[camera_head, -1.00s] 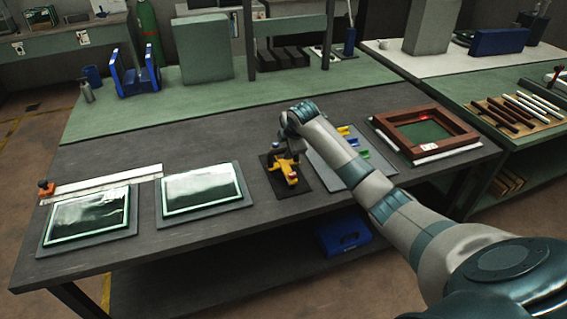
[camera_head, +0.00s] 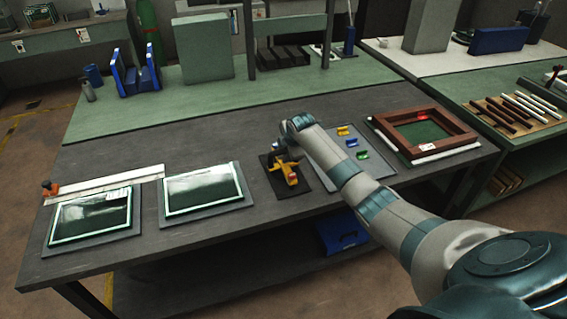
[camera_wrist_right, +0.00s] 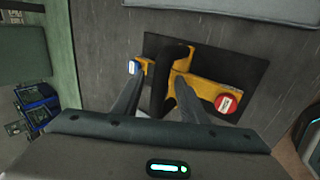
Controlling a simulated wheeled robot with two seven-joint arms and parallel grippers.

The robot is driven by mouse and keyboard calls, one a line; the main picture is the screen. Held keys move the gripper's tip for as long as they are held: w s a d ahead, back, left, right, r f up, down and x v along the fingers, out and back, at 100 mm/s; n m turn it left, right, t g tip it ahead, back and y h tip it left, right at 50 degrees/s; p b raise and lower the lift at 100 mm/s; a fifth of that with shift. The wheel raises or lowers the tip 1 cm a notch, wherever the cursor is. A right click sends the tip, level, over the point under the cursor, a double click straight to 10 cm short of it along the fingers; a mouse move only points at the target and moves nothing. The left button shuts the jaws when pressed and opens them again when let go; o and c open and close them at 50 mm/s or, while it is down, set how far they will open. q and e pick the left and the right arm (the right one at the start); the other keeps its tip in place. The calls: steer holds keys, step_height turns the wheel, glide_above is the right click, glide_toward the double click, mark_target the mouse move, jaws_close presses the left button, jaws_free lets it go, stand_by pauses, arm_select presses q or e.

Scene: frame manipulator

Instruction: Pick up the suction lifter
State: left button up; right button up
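The suction lifter (camera_head: 291,174) is yellow with a black handle and lies on a dark mat (camera_head: 305,184) on the grey table. In the right wrist view the lifter (camera_wrist_right: 207,88) shows its yellow body, a red round button at one end and a blue-white part at the other. My right gripper (camera_head: 284,154) is down at the lifter. In the wrist view its fingers (camera_wrist_right: 156,80) stand apart on either side of the black handle, with a visible gap at the left finger. My left gripper is not in view.
Two glass panels (camera_head: 203,188) (camera_head: 92,214) lie on mats at the left, near a white ruler strip (camera_head: 105,184). A grey sheet with small coloured clips (camera_head: 351,142) and a brown frame (camera_head: 460,127) lie to the right. A blue box (camera_head: 343,231) is on the lower shelf.

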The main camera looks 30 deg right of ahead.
steer(key=shift+w+f, duration=0.1)
stand_by(0.4)
jaws_close()
stand_by(1.3)
